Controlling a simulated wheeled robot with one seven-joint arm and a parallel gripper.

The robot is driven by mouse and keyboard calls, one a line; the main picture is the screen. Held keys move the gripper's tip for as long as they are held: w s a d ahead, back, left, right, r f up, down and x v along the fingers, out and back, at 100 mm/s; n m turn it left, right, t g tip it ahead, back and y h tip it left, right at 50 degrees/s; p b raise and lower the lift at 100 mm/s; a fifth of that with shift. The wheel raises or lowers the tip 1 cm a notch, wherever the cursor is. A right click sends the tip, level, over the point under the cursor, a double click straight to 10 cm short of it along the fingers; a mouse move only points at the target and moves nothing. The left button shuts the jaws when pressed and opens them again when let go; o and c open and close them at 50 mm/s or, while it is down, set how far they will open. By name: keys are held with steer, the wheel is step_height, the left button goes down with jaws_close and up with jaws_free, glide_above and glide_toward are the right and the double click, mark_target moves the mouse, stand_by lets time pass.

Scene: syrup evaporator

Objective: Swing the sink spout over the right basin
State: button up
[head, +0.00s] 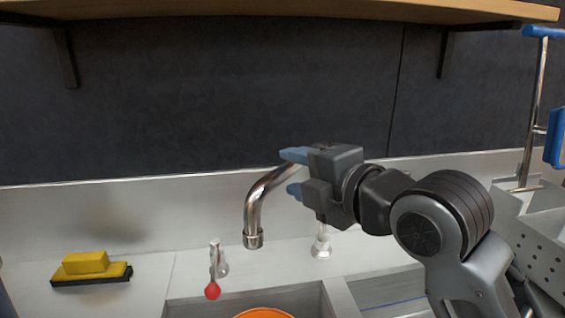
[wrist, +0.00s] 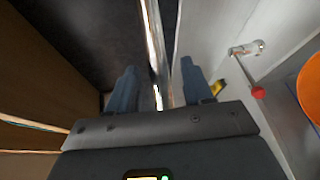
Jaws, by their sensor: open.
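The chrome sink spout (head: 262,200) curves down in the head view, its outlet end over the back edge of the left basin (head: 318,297). An orange round thing (head: 264,313) shows in that basin. The right basin (head: 385,290) lies to the right, partly hidden by my arm. My gripper (head: 291,173) is open at the spout's upper part, with its blue fingers pointing left. In the wrist view, the spout (wrist: 154,45) runs into the gap between the two fingers. I cannot tell whether either finger touches it.
A lever with a red knob (head: 212,290) stands left of the spout. A chrome fitting (head: 321,243) stands behind the basins. A wooden shelf (head: 280,10) is overhead. A perforated metal bin (head: 543,250) stands right.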

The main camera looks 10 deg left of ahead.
steer(key=shift+p+x, duration=0.5)
steer(key=shift+x, duration=1.7)
jaws_close()
